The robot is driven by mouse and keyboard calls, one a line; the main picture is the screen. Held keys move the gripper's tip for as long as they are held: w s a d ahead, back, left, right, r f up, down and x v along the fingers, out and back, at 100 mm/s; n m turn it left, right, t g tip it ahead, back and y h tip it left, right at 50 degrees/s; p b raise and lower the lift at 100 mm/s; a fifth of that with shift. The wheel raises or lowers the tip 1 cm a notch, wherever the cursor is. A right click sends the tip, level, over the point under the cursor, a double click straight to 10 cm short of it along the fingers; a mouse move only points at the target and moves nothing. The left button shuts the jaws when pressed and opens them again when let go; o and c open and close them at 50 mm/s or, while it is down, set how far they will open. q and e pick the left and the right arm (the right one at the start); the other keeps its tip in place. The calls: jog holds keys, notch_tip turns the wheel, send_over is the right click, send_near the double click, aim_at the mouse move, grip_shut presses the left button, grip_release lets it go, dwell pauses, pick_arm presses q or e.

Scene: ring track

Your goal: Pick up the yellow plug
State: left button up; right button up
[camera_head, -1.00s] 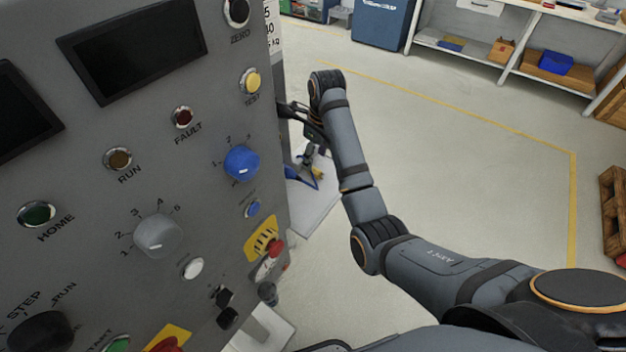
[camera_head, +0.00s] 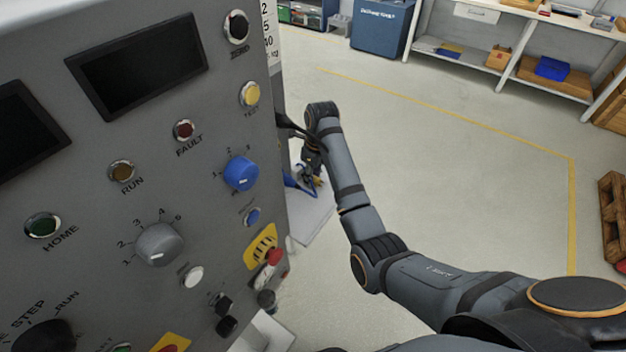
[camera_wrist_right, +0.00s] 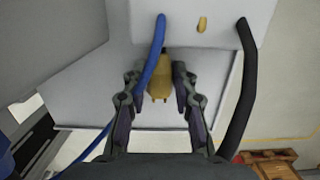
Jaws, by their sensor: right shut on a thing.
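The yellow plug (camera_wrist_right: 158,90) is in the middle of the right wrist view, between the two fingers of my right gripper (camera_wrist_right: 157,77). The fingers stand on both sides of it and are shut on it. A blue cable (camera_wrist_right: 155,60) runs up past the plug's left side and overlaps it a little. In the head view, my right gripper (camera_head: 310,172) is beside the grey control panel's right edge, and a small bit of yellow shows at it, mostly hidden. My left gripper is not in view.
The grey control panel (camera_head: 90,130) with knobs and buttons fills the left of the head view. A black cable (camera_wrist_right: 243,90) hangs at the right of the wrist view. A small yellow piece (camera_wrist_right: 202,24) is on the pale surface. Open floor (camera_head: 450,170) lies to the right.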

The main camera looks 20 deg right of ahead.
grip_shut()
jog(key=shift+r, duration=0.1)
jog(key=shift+r, duration=0.35)
notch_tip(320, 180, up, 4)
jog(key=shift+f, duration=0.2)
notch_tip(320, 180, up, 5)
jog(key=p, duration=0.3)
jog(key=shift+f, duration=0.2)
jog(key=shift+r+p, duration=0.5)
jog(key=shift+r, duration=0.05)
